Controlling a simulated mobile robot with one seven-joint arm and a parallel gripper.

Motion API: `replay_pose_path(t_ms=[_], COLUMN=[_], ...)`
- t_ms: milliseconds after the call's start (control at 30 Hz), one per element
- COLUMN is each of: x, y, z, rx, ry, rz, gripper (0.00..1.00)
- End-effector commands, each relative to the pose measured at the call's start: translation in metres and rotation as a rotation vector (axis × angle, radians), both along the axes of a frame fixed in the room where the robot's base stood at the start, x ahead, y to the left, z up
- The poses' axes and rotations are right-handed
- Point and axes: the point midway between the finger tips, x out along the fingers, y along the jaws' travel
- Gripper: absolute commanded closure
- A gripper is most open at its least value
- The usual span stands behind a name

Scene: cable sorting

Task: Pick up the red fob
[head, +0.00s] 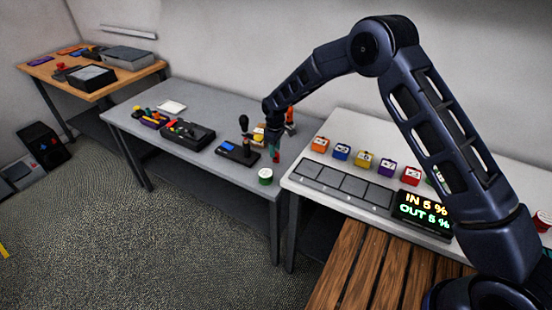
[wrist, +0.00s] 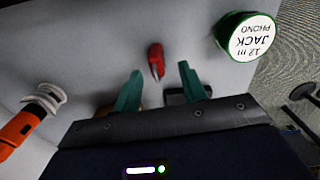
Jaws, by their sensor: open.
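The red fob (wrist: 155,58) lies on the grey table top in the wrist view, small and elongated. My gripper (wrist: 161,69) is open, with its two teal fingers apart. The fob shows in the gap between the fingertips, nearer the left one, and no grip on it is visible. I cannot tell how high the fingertips are above it. In the head view my gripper (head: 275,153) is low over the right end of the middle table; the fob is not clearly made out there.
A green tin with a white label (wrist: 250,38) stands right of the fob. A dark stand with a blue panel (head: 236,152) is left of my gripper in the head view. Coloured boxes (head: 341,152) line the right table.

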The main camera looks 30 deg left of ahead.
Motion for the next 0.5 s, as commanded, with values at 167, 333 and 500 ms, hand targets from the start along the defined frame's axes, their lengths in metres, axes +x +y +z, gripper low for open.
replay_pose_path(t_ms=[167,333,500], x=[0.001,0.003,0.004], y=[-0.001,-0.003,-0.003], z=[-0.010,-0.031,-0.051], rx=[-0.001,-0.002,0.000], ry=[0.000,0.000,0.000], rz=[0.000,0.000,-0.001], gripper=[0.58,0.58,0.58])
